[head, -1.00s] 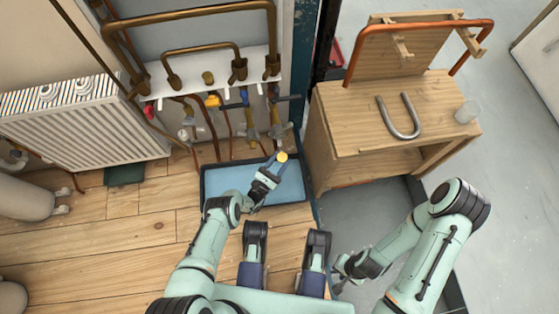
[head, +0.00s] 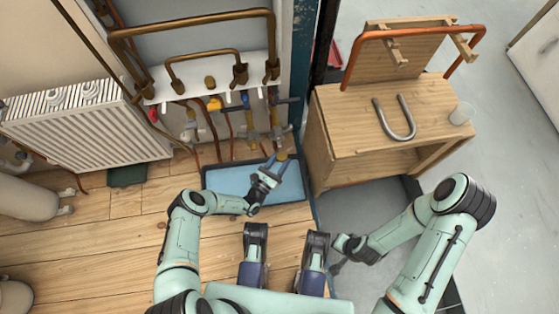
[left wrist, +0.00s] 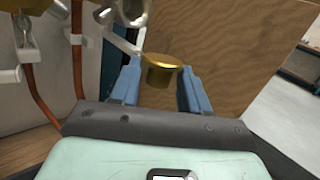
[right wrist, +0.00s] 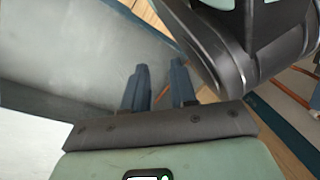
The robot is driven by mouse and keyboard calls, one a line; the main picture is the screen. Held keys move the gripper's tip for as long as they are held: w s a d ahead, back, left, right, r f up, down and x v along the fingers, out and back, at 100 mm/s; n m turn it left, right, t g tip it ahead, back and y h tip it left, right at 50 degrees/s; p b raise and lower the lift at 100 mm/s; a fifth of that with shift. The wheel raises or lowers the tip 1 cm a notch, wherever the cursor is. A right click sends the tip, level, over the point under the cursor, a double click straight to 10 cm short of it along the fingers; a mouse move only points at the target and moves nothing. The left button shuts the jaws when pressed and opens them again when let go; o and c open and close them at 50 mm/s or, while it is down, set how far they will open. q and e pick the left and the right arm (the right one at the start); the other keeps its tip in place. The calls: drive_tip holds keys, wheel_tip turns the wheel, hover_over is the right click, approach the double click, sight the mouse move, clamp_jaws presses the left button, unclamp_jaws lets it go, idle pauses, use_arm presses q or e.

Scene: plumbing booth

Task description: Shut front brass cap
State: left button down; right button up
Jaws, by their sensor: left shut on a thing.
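The front brass cap (head: 282,156) shows small and gold at the tip of my left gripper (head: 274,166), above the blue tray. In the left wrist view the cap (left wrist: 160,70) is a short gold cylinder with a wider top, between the two blue fingers of my left gripper (left wrist: 158,92), which is shut on it. A silver fitting (left wrist: 128,10) shows just behind it; I cannot tell whether the cap touches it. My right gripper (right wrist: 160,88) has its fingers apart and nothing between them. It hangs low at the right in the head view (head: 338,254).
Valves (head: 275,115) and copper pipes stand behind the blue tray (head: 225,180). Another brass cap (head: 209,82) sits on the white ledge. A radiator (head: 85,130) is at left. A wooden cabinet (head: 320,135) bearing a grey U-pipe (head: 394,120) stands close at right.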

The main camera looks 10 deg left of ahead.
use_arm(q)
drive_tip(key=shift+a+r+n+g+y+p, duration=0.1)
drive_tip(key=shift+r+n+g+y+p, duration=0.5)
drive_tip(key=shift+n+p, duration=0.45)
drive_tip(key=shift+r, duration=0.15)
drive_tip(key=shift+p, duration=0.35)
use_arm(e)
drive_tip(key=w+a+r+t, duration=0.1)
drive_tip(key=w+r, duration=0.3)
drive_tip(key=r, duration=0.1)
drive_tip(key=shift+w+a+r+t, duration=0.15)
drive_tip(key=shift+a+r+t, duration=0.05)
drive_tip(key=shift+r+t, duration=0.2)
use_arm(q)
drive_tip(key=c, duration=0.9)
unclamp_jaws()
drive_tip(key=shift+s, duration=0.1)
drive_tip(key=p+v, duration=0.3)
drive_tip(key=v, duration=1)
drive_tip(key=shift+s+a+r, duration=0.15)
drive_tip(key=shift+r, duration=0.05)
use_arm(e)
drive_tip(key=s+a+r+g+y, duration=0.1)
drive_tip(key=s+a+r, duration=0.1)
drive_tip(key=s, duration=0.3)
drive_tip(key=shift+s+a+r+n+g, duration=0.15)
drive_tip(key=shift+a+r+n+g, duration=0.25)
drive_tip(key=shift+r, duration=0.45)
